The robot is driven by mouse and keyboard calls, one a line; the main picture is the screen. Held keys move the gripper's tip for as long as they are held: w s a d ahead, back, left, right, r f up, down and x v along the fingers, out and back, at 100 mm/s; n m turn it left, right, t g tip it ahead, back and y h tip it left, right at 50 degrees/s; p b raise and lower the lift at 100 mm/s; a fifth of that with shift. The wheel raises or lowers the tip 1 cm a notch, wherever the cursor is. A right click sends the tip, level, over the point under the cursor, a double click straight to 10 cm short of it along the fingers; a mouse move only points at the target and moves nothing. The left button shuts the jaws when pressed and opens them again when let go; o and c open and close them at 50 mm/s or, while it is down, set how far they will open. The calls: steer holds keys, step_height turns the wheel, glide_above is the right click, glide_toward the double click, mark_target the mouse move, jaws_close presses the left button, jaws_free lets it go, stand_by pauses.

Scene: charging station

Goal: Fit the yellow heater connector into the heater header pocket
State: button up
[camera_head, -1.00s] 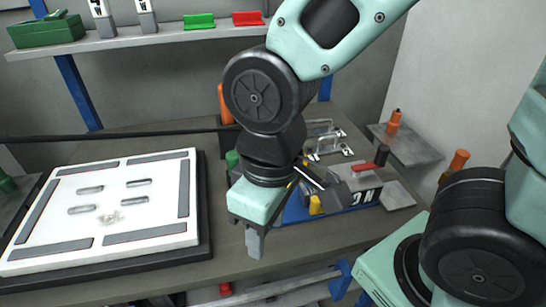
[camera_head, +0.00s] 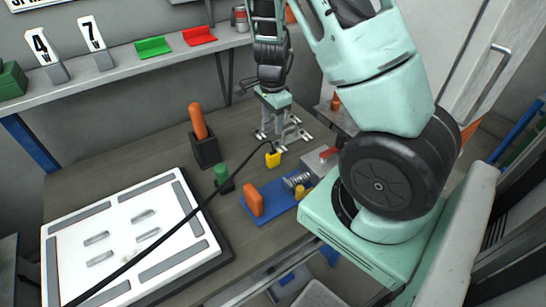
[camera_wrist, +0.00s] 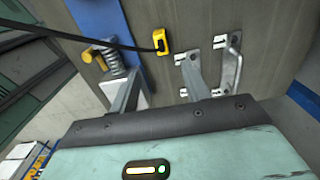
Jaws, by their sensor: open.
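The yellow heater connector (camera_head: 273,159) lies on the table at the end of a black cable, in front of my gripper. It also shows in the wrist view (camera_wrist: 161,41), ahead of the gap between my fingers. My gripper (camera_head: 274,134) is open and empty, pointing down over the back of the table, close to the metal handle brackets (camera_head: 294,136). In the wrist view both fingers (camera_wrist: 160,80) are spread, with the connector apart from them. I cannot identify the heater header pocket in either view.
A blue fixture (camera_head: 262,213) with an orange handle, a spring and a yellow knob stands in front of the connector. The black cable (camera_head: 190,218) crosses the white panel (camera_head: 70,235) at left. An orange-handled tool (camera_head: 198,120) stands in a black holder.

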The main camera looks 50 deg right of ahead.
glide_toward(273, 153)
steer(key=f, duration=0.5)
steer(key=shift+s+a, duration=0.1)
steer(key=shift+a, duration=0.1)
steer(key=shift+d+f, duration=0.2)
steer(key=shift+f, duration=2.4)
jaws_close()
